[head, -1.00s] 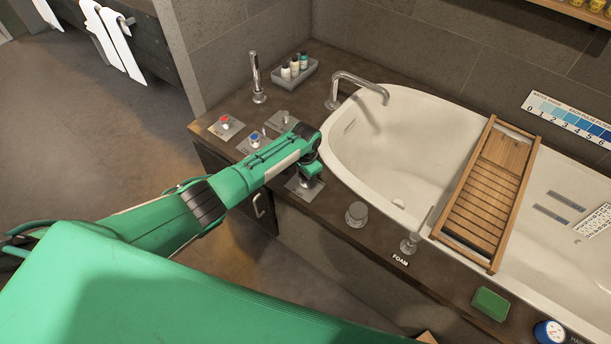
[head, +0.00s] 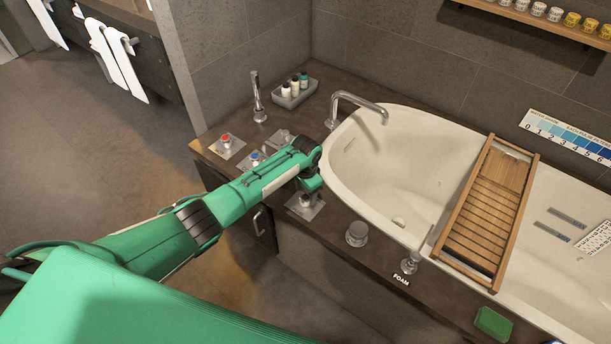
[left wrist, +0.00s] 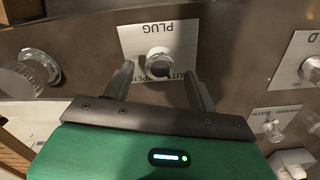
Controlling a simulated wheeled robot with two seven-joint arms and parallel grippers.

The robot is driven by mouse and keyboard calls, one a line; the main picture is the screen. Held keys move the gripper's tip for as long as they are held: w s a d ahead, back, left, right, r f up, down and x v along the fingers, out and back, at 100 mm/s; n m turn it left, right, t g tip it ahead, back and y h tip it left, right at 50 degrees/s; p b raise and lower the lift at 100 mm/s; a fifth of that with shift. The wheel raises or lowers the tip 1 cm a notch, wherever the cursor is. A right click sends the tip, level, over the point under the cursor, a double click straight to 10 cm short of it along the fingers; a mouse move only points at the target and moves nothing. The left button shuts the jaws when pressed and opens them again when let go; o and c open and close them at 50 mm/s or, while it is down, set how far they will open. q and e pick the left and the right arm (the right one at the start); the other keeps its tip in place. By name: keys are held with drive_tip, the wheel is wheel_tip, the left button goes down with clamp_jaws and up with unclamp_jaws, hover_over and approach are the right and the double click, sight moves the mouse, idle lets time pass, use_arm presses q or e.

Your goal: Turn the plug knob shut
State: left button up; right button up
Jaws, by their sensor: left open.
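The plug knob (left wrist: 158,62) is a round metallic knob on a pale plate (left wrist: 133,37) marked PLUG, with more lettering partly covered by the knob. In the left wrist view my left gripper (left wrist: 158,72) is open, one finger on each side of the knob, with gaps showing; contact cannot be made out. In the head view my left gripper (head: 309,183) points down over the plug plate (head: 293,208) on the tub deck, and the knob (head: 306,200) shows just under it, partly hidden. My right gripper is not in view.
A red-topped knob (head: 226,140) and a blue-topped knob (head: 255,158) stand left of my arm. The bathtub (head: 385,165) with a wooden tray (head: 487,210) lies behind.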

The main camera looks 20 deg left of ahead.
sight(306, 196)
use_arm(q)
wheel_tip(306, 196, up, 11)
drive_tip(key=shift+r, duration=0.15)
idle(0.5)
